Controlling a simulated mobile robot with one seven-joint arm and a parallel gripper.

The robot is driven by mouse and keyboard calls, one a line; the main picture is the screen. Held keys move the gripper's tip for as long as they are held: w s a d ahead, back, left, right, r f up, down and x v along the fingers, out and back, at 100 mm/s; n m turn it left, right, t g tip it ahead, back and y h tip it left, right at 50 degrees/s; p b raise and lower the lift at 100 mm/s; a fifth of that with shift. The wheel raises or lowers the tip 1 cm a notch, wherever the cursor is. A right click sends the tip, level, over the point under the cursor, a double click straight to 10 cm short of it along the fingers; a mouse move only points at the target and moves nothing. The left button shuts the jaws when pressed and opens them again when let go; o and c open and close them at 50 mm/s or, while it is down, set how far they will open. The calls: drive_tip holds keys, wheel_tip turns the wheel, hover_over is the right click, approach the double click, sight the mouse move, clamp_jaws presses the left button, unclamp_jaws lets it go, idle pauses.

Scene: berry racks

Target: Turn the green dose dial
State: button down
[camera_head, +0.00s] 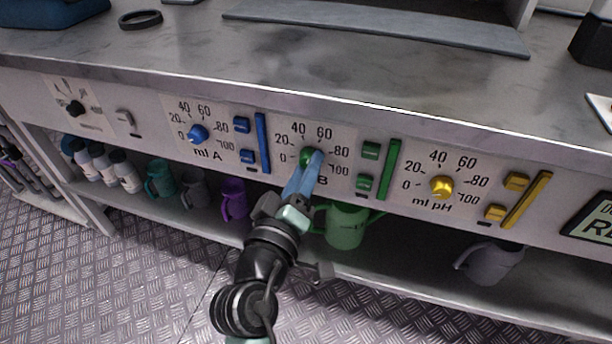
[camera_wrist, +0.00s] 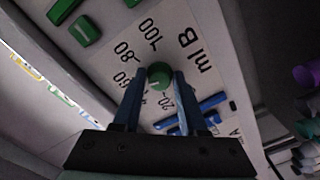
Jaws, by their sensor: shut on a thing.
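The green dose dial (camera_head: 307,157) sits on the front panel, in the middle of a white scale plate marked 0 to 100 and "ml B". My gripper (camera_head: 312,160) reaches up to it from below, and its blue fingers cover part of the dial. In the wrist view the green dial (camera_wrist: 159,75) shows between the fingertips of my gripper (camera_wrist: 157,80), which are shut on it. A pale mark shows on the dial's face, but its exact reading is too small to tell.
A blue dial (camera_head: 198,133) is to the left and a yellow dial (camera_head: 442,187) to the right. Green buttons (camera_head: 370,151) and a green bar (camera_head: 390,170) stand just right of the green dial. A green jug (camera_head: 345,228) is on the shelf below, close to my arm.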

drive_tip(key=shift+m+b, duration=0.3)
drive_tip(key=shift+m, duration=0.2)
drive_tip(key=shift+c, duration=2.3)
unclamp_jaws()
drive_tip(key=p+v, duration=0.1)
drive_tip(key=v, duration=1.2)
drive_tip(key=shift+w, duration=0.1)
